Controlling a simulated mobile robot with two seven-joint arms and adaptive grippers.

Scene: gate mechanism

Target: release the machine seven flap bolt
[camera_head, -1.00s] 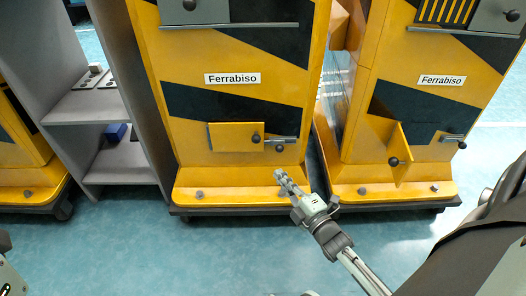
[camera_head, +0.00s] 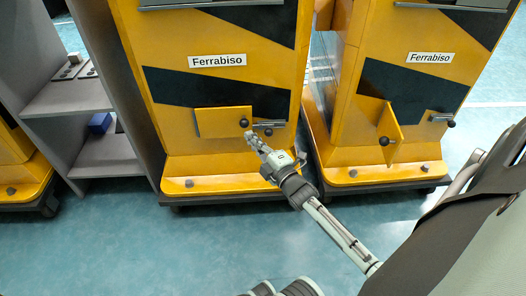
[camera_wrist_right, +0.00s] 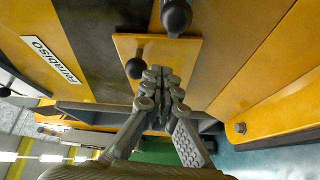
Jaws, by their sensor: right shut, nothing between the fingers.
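The left yellow and black machine (camera_head: 217,80), labelled Ferrabiso, has a yellow flap (camera_head: 218,122) low on its front, lying close to the panel. A black flap knob (camera_head: 244,122) sits at the flap's right end. A metal bolt with a black knob (camera_head: 268,132) sits just right of it. My right gripper (camera_head: 250,137) is shut and empty, its tips just below the flap knob. In the right wrist view the closed fingers (camera_wrist_right: 162,75) are beside one black knob (camera_wrist_right: 135,68); a second knob (camera_wrist_right: 176,15) is farther up. Contact cannot be told. No machine number is legible.
A second Ferrabiso machine (camera_head: 425,85) stands at right, its flap (camera_head: 391,130) swung out and its bolt (camera_head: 440,118) beside it. Grey shelving (camera_head: 70,100) with a blue item (camera_head: 100,123) stands at left. The blue floor (camera_head: 130,245) in front is clear.

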